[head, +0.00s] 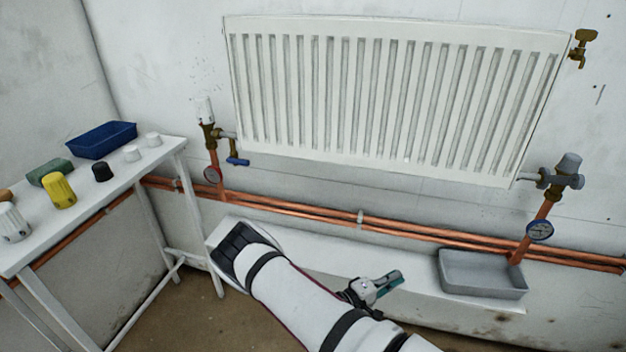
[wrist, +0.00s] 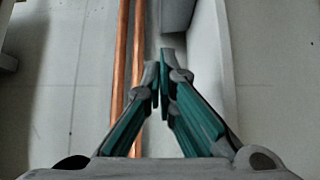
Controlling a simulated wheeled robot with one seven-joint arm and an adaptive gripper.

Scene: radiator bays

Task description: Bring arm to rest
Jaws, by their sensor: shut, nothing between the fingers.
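My gripper (head: 390,283) shows in the head view at the lower middle, beyond my white arm, in front of the low white ledge under the radiator. It also shows in the wrist view (wrist: 158,72), where its two green-padded fingers come together at the tips. It is shut and holds nothing. My arm reaches in from the bottom of the head view and is bent, hiding part of the ledge.
A white radiator (head: 390,95) hangs on the wall, with copper pipes (head: 330,217) below it. A grey tray (head: 483,290) stands on the ledge (head: 320,257) at right. A white table (head: 150,170) at left bears a blue bin (head: 100,141), a yellow knob (head: 60,191) and several small parts.

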